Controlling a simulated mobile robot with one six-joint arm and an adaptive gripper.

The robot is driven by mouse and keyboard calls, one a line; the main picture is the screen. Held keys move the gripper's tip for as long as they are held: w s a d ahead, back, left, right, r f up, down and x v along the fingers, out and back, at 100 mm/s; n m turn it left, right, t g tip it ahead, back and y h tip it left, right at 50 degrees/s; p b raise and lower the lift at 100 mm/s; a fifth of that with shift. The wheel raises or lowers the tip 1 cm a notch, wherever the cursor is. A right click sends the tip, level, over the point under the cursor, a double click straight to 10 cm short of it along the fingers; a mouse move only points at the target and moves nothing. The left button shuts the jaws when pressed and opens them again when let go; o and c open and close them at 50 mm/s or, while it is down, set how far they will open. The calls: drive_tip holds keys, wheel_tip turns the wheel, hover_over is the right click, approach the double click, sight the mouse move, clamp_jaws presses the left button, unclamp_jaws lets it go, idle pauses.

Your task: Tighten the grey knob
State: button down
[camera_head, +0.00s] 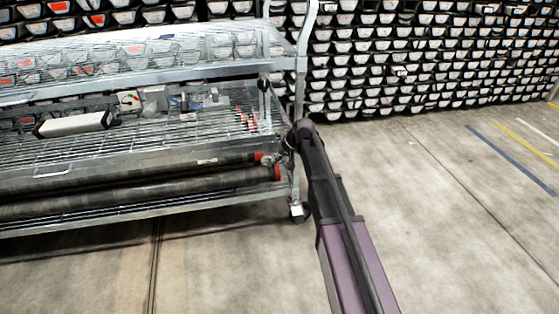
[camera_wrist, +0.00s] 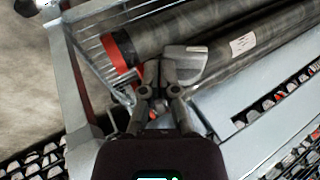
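A light grey, blocky piece (camera_wrist: 186,58), which may be the grey knob, shows in the wrist view just beyond and to the right of my fingertips, against the dark tubes. My gripper (camera_wrist: 159,72) reaches toward the red-ended tubes, with its fingertips close together beside this piece. The fingers hide part of the area, so I cannot tell whether they touch or hold it. In the head view my gripper (camera_head: 280,155) is small, at the right end of the cart's lower shelf, and no knob can be made out there.
Dark tubes with red ends (camera_head: 225,181) lie on the lower shelf of a metal wire cart (camera_head: 70,218). A cart post (camera_head: 299,95) stands close to my arm. A white box (camera_head: 74,125) lies on the middle shelf. Core trays (camera_head: 420,60) fill the back; floor is clear at right.

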drive_tip(key=shift+d+f+b, duration=0.1)
drive_tip(key=shift+f+b, duration=0.25)
drive_tip(key=shift+f, duration=0.05)
drive_tip(key=shift+f+b, duration=0.8)
drive_tip(key=shift+r, duration=0.1)
idle(1.1)
drive_tip(key=shift+a+r+p, duration=0.1)
drive_tip(key=shift+a+p, duration=0.25)
drive_tip(key=shift+a, duration=0.6)
drive_tip(key=shift+s+r, duration=0.1)
drive_tip(key=shift+r, duration=0.05)
